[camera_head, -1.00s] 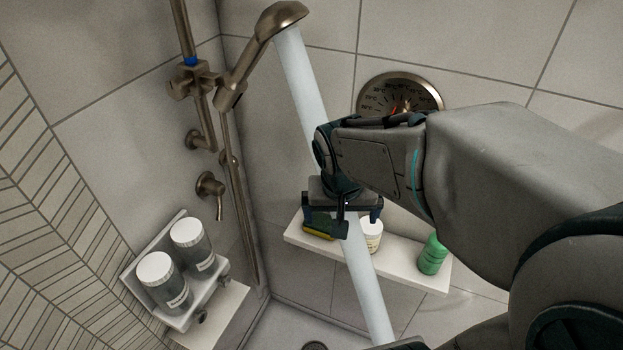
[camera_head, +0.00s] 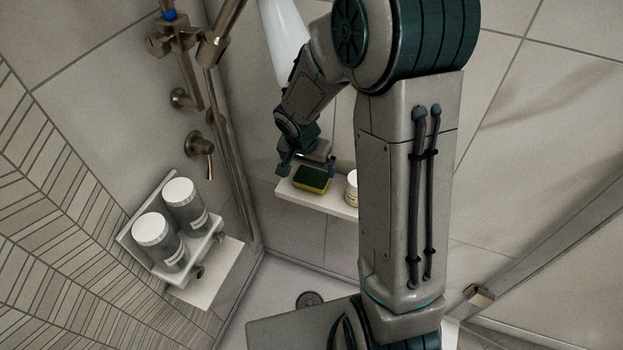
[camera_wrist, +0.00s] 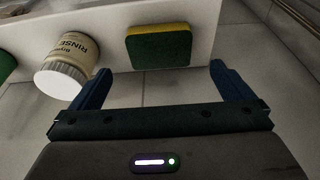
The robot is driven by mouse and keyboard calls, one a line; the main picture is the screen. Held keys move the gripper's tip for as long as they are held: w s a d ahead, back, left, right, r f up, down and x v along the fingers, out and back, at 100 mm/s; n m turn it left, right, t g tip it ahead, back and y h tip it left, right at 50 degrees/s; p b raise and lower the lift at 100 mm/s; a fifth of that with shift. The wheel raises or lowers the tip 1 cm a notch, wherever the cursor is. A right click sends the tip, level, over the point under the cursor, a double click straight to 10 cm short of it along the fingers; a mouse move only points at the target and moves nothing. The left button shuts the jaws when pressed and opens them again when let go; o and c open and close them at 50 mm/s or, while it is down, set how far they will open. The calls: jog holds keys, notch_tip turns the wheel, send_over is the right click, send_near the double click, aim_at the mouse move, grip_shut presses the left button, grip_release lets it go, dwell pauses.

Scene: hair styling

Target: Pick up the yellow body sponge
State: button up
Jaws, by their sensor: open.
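The yellow body sponge (camera_head: 312,179) has a dark green top face and lies on a white wall shelf (camera_head: 335,206). In the wrist view the sponge (camera_wrist: 159,47) is ahead of the jaws, near the shelf's edge. My gripper (camera_head: 307,169) is open and empty, just above and behind the sponge in the head view. In the wrist view my gripper (camera_wrist: 158,82) has its two blue fingers spread wider than the sponge, with a gap between the fingertips and it.
A white-lidded jar (camera_head: 351,188) labelled RINSE stands beside the sponge; in the wrist view this jar (camera_wrist: 68,66) is close to one finger. A green object (camera_wrist: 5,66) is at the left edge there. Two lidded bottles (camera_head: 170,222) stand in a wall holder on the left.

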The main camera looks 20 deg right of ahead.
aim_at(311, 177)
jog(key=shift+x, duration=3.55)
jog(key=shift+c, duration=0.3)
jog(key=c, duration=0.8)
